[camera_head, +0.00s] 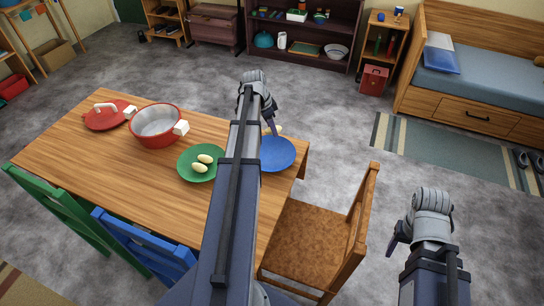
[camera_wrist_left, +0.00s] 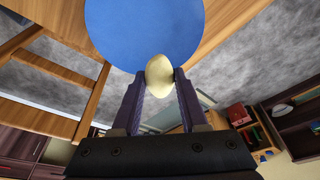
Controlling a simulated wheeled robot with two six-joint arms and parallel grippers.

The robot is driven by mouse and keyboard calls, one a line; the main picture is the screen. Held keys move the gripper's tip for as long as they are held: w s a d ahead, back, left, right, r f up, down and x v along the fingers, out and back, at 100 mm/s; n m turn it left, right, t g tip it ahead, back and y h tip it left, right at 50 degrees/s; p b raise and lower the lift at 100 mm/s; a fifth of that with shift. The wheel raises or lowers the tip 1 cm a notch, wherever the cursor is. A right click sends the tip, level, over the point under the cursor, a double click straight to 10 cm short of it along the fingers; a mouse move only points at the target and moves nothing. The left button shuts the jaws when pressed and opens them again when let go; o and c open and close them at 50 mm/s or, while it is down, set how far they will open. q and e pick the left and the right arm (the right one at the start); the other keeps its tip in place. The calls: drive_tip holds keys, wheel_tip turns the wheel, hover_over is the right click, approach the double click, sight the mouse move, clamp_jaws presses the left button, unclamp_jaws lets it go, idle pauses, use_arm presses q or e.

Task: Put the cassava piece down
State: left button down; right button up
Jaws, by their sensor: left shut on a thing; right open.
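My left gripper (camera_head: 272,127) is shut on a pale cream cassava piece (camera_wrist_left: 159,76), which sits between the two fingertips in the left wrist view. In the head view only a bit of this piece shows beside the fingers, at the far edge of the blue plate (camera_head: 272,155). The blue plate (camera_wrist_left: 143,30) fills the top middle of the wrist view and looks empty there. I cannot tell whether the piece touches it. Two similar cassava pieces (camera_head: 202,163) lie on the green plate (camera_head: 186,170). My right gripper (camera_head: 393,238) is open and empty, away from the table.
A wooden chair (camera_head: 310,240) stands at the table's right end. Green (camera_head: 62,215) and blue (camera_head: 145,250) chairs line the near side. My left arm hides part of the table.

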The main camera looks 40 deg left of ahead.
use_arm(q)
drive_tip(key=shift+s+d+f, duration=0.1)
drive_tip(key=shift+f, duration=0.05)
drive_tip(key=b, duration=0.6)
hover_over(274, 152)
drive_tip(key=f, duration=0.6)
drive_tip(key=shift+s+a+f, duration=0.1)
drive_tip(key=shift+s+a, duration=0.1)
drive_tip(key=shift+s, duration=0.2)
wheel_tip(274, 152, down, 4)
drive_tip(key=b, duration=0.4)
drive_tip(key=shift+r, duration=0.2)
drive_tip(key=shift+f, duration=0.15)
drive_tip(key=shift+c, duration=2.2)
unclamp_jaws()
